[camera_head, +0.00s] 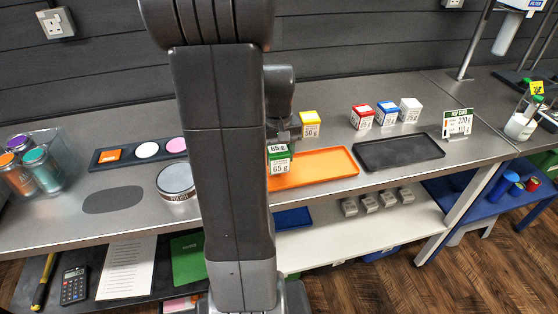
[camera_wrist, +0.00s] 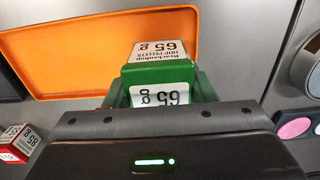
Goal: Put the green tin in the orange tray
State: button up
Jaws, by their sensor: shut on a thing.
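The green tin (camera_head: 279,160), with white "65 g" labels, is held in my gripper (camera_head: 283,140) at the left end of the orange tray (camera_head: 325,165). In the wrist view the green tin (camera_wrist: 155,75) sits at the jaws, with the orange tray (camera_wrist: 60,45) beside and behind it. The tray's visible floor is empty. My arm covers the tray's left end in the head view. I cannot tell how high the tin is above the tray or counter.
A yellow-topped tin (camera_head: 310,123) stands behind the orange tray. A black tray (camera_head: 400,152) lies to its right, with red (camera_head: 362,117), blue (camera_head: 387,113) and white (camera_head: 410,110) tins behind. A round dish (camera_head: 175,180) stands left of my arm.

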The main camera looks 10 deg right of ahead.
aim_at(278, 148)
jog(key=shift+f, duration=1.2)
jog(key=shift+f, duration=0.15)
jog(key=o, duration=1)
notch_tip(278, 148, up, 12)
jog(key=shift+r, duration=0.15)
